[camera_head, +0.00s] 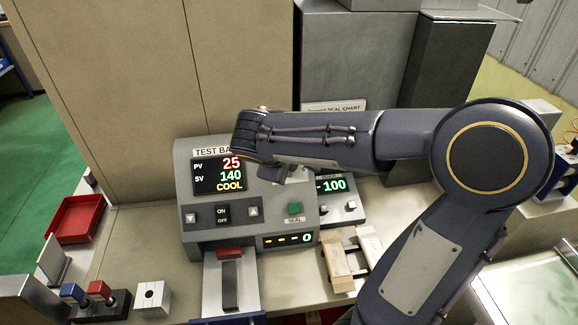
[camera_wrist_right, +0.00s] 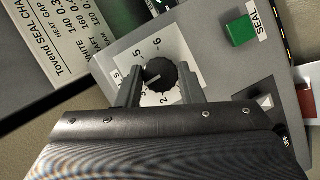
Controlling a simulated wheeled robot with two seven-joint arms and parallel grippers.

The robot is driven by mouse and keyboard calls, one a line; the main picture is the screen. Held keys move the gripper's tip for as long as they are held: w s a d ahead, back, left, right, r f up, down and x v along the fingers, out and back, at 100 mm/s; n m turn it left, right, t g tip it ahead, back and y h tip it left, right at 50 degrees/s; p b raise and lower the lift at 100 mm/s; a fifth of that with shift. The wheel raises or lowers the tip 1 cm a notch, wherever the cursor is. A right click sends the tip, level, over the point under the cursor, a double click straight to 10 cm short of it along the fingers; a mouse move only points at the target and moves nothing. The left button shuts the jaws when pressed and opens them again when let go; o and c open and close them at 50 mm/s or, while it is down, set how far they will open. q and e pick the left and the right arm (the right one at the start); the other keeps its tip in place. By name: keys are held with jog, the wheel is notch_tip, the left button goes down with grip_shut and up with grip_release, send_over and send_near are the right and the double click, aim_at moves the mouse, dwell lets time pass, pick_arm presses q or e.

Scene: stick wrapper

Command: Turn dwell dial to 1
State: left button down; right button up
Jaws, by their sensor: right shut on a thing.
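The dwell dial (camera_wrist_right: 160,77) is a round black knob with a ridged edge on a white numbered plate (camera_wrist_right: 186,47), seen in the right wrist view. A pale mark on the knob points to the left and slightly down in that view; the numbers 6, 5 and 2 show around it, others are covered. My right gripper (camera_wrist_right: 161,89) has one finger on each side of the knob and is shut on it. In the head view my right arm hides the dial on the test bar machine (camera_head: 187,225). My left gripper is not in view.
The machine's display (camera_head: 218,175) reads PV 25, SV 140, COOL. A green SEAL button (camera_wrist_right: 240,31) sits close to the dial.

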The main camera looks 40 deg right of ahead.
jog(key=n+t+h+b, duration=0.1)
jog(key=n, duration=0.2)
jog(key=n+b, duration=0.1)
jog(key=n, duration=0.2)
jog(key=shift+s+a+f+t+h, duration=0.1)
jog(key=shift+f+t+h, duration=0.1)
jog(key=shift+t+h, duration=0.2)
jog(key=n+t+b, duration=0.1)
jog(key=n, duration=0.2)
jog(key=n+t+b, duration=0.1)
jog(key=n, duration=0.3)
jog(key=shift+s+t+h, duration=0.1)
jog(key=shift+t+h, duration=0.2)
jog(key=n+t, duration=0.1)
jog(key=n, duration=0.4)
jog(key=shift+s+f+t, duration=0.1)
jog(key=shift+t, duration=0.3)
jog(key=n+t+y, duration=0.1)
jog(key=n+y, duration=0.1)
jog(key=n, duration=0.2)
jog(key=shift+s+n+b, duration=0.1)
jog(key=shift+n+b, duration=0.2)
jog(key=shift+n, duration=0.1)
jog(key=shift+n+t, duration=0.3)
jog(key=o, duration=1)
